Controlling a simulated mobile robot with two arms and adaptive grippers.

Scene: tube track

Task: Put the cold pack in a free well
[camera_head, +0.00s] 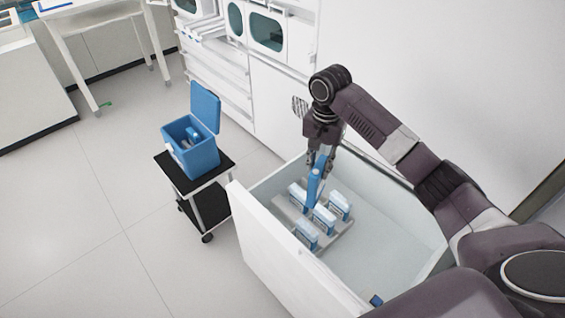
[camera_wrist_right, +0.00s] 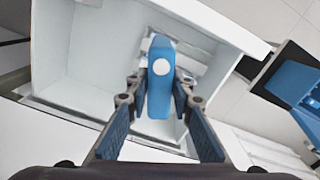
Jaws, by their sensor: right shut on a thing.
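My right gripper (camera_head: 320,172) points down over the open white drawer and is shut on a blue cold pack (camera_head: 314,190). In the right wrist view the cold pack (camera_wrist_right: 160,90), with a white round mark, sits between the fingers (camera_wrist_right: 160,100). A grey rack (camera_head: 340,232) lies in the drawer below, with several blue-and-white packs (camera_head: 324,218) standing in it. The held pack is over the rack among them; I cannot tell whether its lower end is in a well. The rack is mostly hidden behind the pack in the wrist view. My left gripper is not in view.
The drawer (camera_head: 262,250) has high walls, and its floor is clear right of the rack. A small blue-and-dark thing (camera_head: 376,300) shows near its front corner. A blue cooler box (camera_head: 199,158), lid open, stands on a black cart (camera_head: 219,170) at the left.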

